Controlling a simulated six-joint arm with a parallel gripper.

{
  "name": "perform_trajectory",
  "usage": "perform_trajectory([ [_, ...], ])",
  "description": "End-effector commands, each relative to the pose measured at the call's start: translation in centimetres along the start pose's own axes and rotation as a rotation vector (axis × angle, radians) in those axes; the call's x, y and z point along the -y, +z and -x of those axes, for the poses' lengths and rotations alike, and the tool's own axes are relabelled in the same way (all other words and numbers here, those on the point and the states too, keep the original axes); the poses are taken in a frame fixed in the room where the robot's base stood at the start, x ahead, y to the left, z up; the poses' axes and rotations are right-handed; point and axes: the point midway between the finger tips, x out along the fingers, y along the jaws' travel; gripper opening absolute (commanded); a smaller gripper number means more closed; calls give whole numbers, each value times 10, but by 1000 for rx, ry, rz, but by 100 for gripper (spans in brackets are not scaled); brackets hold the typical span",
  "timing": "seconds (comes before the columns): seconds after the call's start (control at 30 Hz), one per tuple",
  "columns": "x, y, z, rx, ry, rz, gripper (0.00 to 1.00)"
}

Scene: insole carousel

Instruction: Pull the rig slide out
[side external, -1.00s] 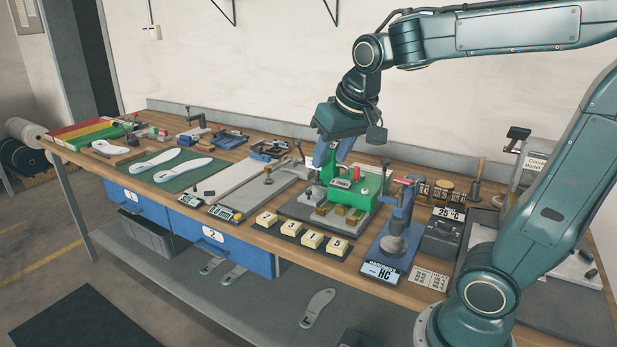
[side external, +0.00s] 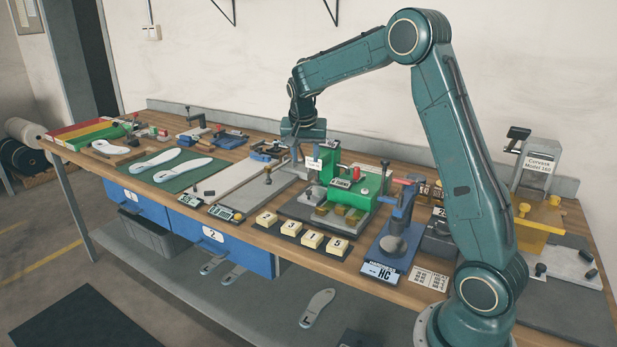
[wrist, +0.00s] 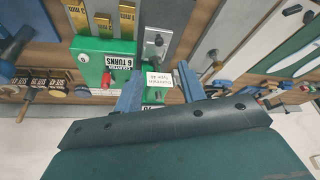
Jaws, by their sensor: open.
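The green rig (side external: 372,186) stands on the bench, with a counter block reading 6 turns in the wrist view (wrist: 103,62). A grey metal slide piece (wrist: 158,42) with a dark knob lies beside that block, running to a small green part with a white tag (wrist: 160,80). The tag also shows in the side view (side external: 314,164). My gripper (wrist: 158,82) is open, with its blue fingers on either side of the tagged end. I cannot tell whether the fingers touch it. In the side view my gripper (side external: 304,150) hangs low at the rig's back left; its fingertips are hard to make out.
A blue press (side external: 392,240) stands right of the rig. Number blocks (side external: 311,239) lie in front. A long grey plate (side external: 262,178) with an upright lever is on the left. A yellow stand (side external: 542,216) is at the far right.

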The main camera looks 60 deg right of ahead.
Motion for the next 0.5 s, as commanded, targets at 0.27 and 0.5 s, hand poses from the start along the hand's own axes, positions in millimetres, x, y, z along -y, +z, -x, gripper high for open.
perform_trajectory([
  [0.27,0,-11,-20,-3,24,-48,40],
  [0.5,0,-10,-23,-3,25,-47,40],
])
